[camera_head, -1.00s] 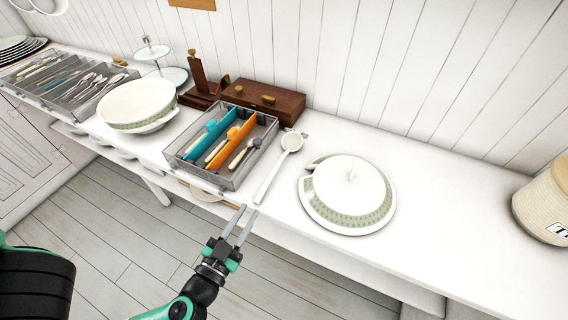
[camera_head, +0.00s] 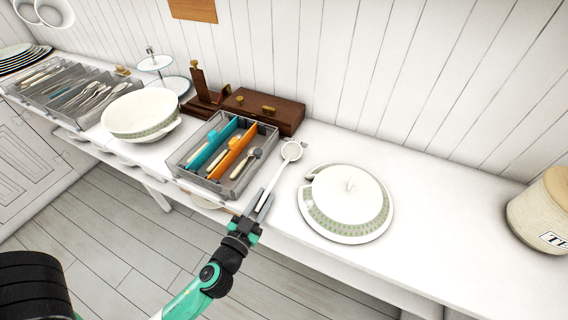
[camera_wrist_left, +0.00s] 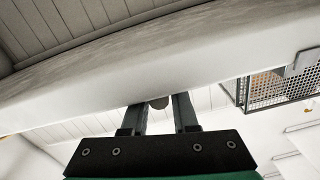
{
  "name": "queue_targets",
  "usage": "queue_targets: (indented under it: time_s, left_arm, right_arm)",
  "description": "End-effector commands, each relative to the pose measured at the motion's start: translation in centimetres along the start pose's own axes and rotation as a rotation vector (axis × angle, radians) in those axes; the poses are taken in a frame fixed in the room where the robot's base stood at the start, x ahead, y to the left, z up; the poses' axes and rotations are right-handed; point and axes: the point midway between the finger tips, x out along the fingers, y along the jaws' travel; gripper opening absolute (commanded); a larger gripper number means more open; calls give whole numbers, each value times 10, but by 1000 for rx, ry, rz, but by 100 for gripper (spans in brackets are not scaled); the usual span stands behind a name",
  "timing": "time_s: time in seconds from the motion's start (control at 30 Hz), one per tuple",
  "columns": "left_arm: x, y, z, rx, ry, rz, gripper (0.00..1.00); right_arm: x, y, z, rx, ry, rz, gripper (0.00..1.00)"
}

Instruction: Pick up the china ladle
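The white china ladle (camera_head: 281,172) lies on the white countertop between the cutlery tray and the lidded tureen. Its round bowl points to the back and its handle toward the front edge. My left gripper (camera_head: 260,196) is at the front edge, with its two fingers on either side of the handle's near end. In the left wrist view the fingers (camera_wrist_left: 160,104) are apart, with the handle's rounded end (camera_wrist_left: 160,102) between them and gaps showing beside it. My right gripper is not in view.
A grey cutlery tray (camera_head: 213,183) with teal and orange dividers stands close left of the ladle. A wooden box (camera_head: 265,108) is behind. The counter's right side is mostly clear.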

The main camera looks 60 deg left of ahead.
Motion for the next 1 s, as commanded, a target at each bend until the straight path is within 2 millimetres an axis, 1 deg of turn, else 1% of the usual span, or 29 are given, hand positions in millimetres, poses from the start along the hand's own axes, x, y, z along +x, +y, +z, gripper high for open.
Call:
queue_targets:
  time_s: [0.03, 0.13, 0.2, 0.37, 0.43, 0.53, 1.0]
  left_arm:
    - [10, -2, -2, 0, 1, -5, 27]
    - [22, -1, -1, -1, 0, -3, 27]
    - [25, 0, -1, 0, 1, -1, 27]
    - [25, 0, 0, 1, 0, 0, 27]
    - [25, 0, 0, 0, 0, 0, 18]
    - [25, 0, 0, 0, 0, 0, 0]
    - [25, 0, -1, 0, 2, 0, 0]
  right_arm:
    - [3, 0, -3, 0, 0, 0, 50]
    - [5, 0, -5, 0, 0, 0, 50]
    - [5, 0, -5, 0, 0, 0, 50]
    - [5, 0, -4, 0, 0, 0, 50]
    - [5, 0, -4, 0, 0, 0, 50]
    - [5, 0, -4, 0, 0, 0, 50]
    - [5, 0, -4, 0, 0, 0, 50]
